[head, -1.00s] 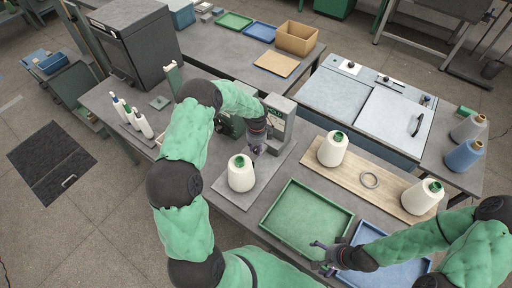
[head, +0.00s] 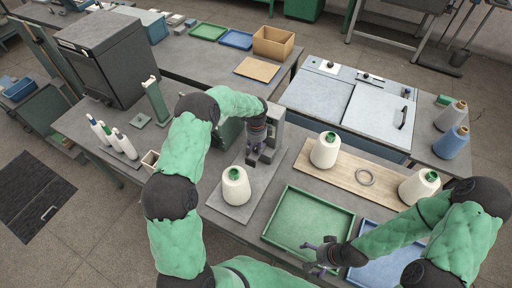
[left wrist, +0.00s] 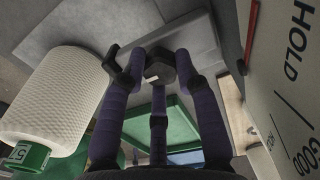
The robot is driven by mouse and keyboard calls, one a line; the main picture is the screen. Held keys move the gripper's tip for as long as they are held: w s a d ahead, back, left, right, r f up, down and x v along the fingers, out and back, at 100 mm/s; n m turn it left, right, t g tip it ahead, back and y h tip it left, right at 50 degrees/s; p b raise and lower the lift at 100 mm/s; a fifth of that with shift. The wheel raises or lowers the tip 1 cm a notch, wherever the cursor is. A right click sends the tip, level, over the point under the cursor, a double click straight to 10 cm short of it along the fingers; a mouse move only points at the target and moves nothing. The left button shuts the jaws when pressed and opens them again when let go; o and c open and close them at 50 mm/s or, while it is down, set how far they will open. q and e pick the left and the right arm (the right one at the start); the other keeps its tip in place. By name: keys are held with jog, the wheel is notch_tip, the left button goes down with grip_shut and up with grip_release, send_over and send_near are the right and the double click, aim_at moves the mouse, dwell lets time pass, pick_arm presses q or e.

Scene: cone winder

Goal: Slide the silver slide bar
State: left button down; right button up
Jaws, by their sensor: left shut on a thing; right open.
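My left gripper (head: 255,160) is at the front of the grey winder unit (head: 272,122), behind a white yarn cone (head: 236,187). In the left wrist view its purple fingers (left wrist: 157,75) are closed together at a small dark part by a flat grey block (left wrist: 180,45). The silver slide bar is mostly hidden by the fingers, and I cannot make out its full outline. The lettered panel (left wrist: 285,85) stands just right of the fingers; the cone (left wrist: 55,100) is on the left, apart. My right gripper (head: 318,256) is open and empty over the near edge of the green tray (head: 345,232).
A blue tray (head: 385,275) lies beside the green one. A wooden board (head: 345,172) carries two cones and a ring (head: 365,177). Several slim bobbins (head: 112,138) stand at left. A dark box machine (head: 115,58) stands behind them.

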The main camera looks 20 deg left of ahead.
aim_at(256, 146)
pick_arm(q)
jog(key=c, duration=0.9)
grip_release()
jog(key=shift+w+a+r, duration=0.3)
jog(key=shift+w+a, duration=0.1)
jog(key=shift+c, duration=0.2)
jog(key=shift+a+f, duration=0.1)
jog(key=shift+f, duration=0.05)
pick_arm(e)
jog(key=shift+w+a, duration=0.1)
jog(key=shift+a, duration=0.1)
pick_arm(q)
jog(key=shift+s+d, duration=0.15)
jog(key=shift+d, duration=0.1)
pick_arm(e)
jog(key=shift+d, duration=0.1)
pick_arm(q)
notch_tip(256, 146, up, 12)
jog(key=shift+f, duration=0.1)
